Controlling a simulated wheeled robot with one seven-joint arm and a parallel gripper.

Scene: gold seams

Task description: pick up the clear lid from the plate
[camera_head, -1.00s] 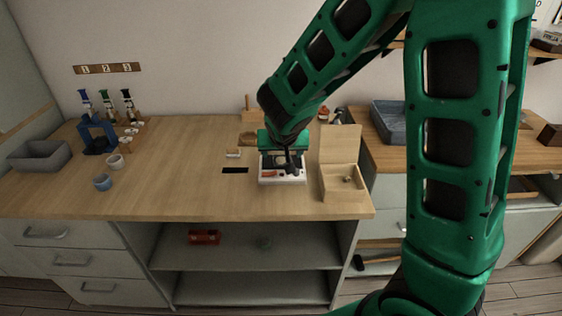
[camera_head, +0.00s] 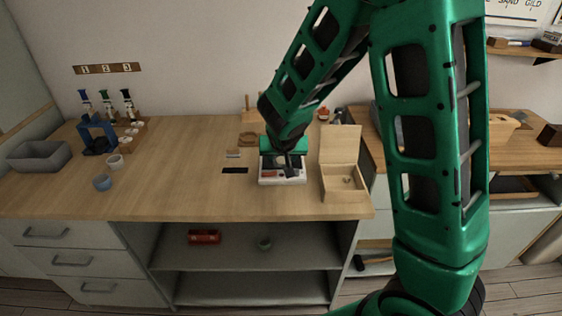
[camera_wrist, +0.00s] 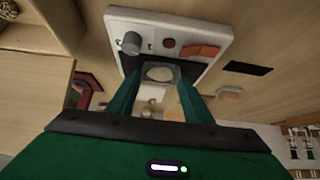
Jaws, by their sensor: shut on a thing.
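The plate is a white slab (camera_head: 268,182) on the wooden bench; it also shows at the top of the wrist view (camera_wrist: 215,26). It bears a grey cylinder (camera_wrist: 130,43), a dark red round piece (camera_wrist: 169,43) and an orange-red block (camera_wrist: 200,51). My gripper (camera_wrist: 160,80) is over the near edge of the plate in the wrist view, its green fingers shut on the clear lid (camera_wrist: 160,73), a see-through greyish piece with a round outline. I cannot tell whether the lid touches the plate. In the head view my wrist hides much of the plate.
An open wooden box (camera_head: 341,182) with its lid raised stands close to the right of the plate. A dark rectangle (camera_head: 235,170) lies to the left. Cups (camera_head: 103,182), a blue stand (camera_head: 97,139) and a grey bin (camera_head: 40,156) are at the left. The bench middle is clear.

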